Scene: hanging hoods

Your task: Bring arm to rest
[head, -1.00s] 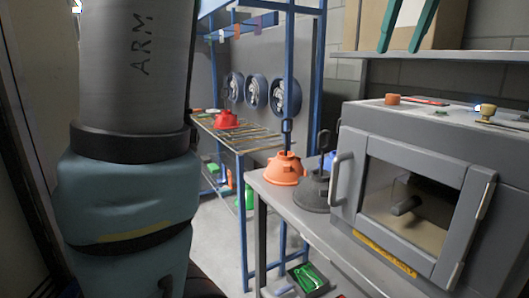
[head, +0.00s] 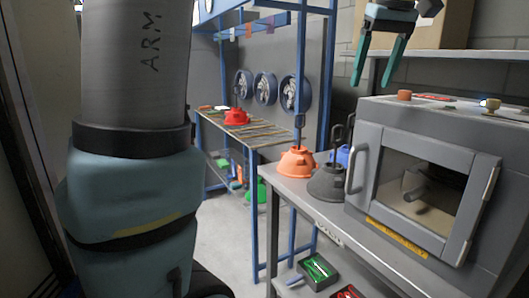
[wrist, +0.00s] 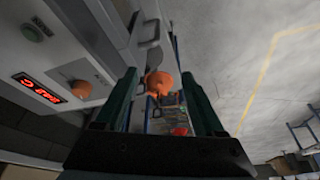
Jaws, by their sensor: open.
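My gripper (head: 371,82) is open, with nothing between its fingers. In the head view its two green fingers point down at the upper right, in front of the shelf and above the grey oven (head: 368,172). In the wrist view my gripper (wrist: 159,74) also shows open, with an orange hood (wrist: 159,84) seen beyond the fingertips, apart from them. The thick arm link marked ARM fills the left of the head view. The arm's middle part is out of view.
An orange hood (head: 297,163), a grey hood (head: 327,184) and a partly hidden blue hood (head: 343,156) stand on the bench beside the oven. A red hood (head: 236,117) sits on the blue-framed rack behind. A cardboard box (head: 445,30) stands on the shelf. Floor left of the bench is clear.

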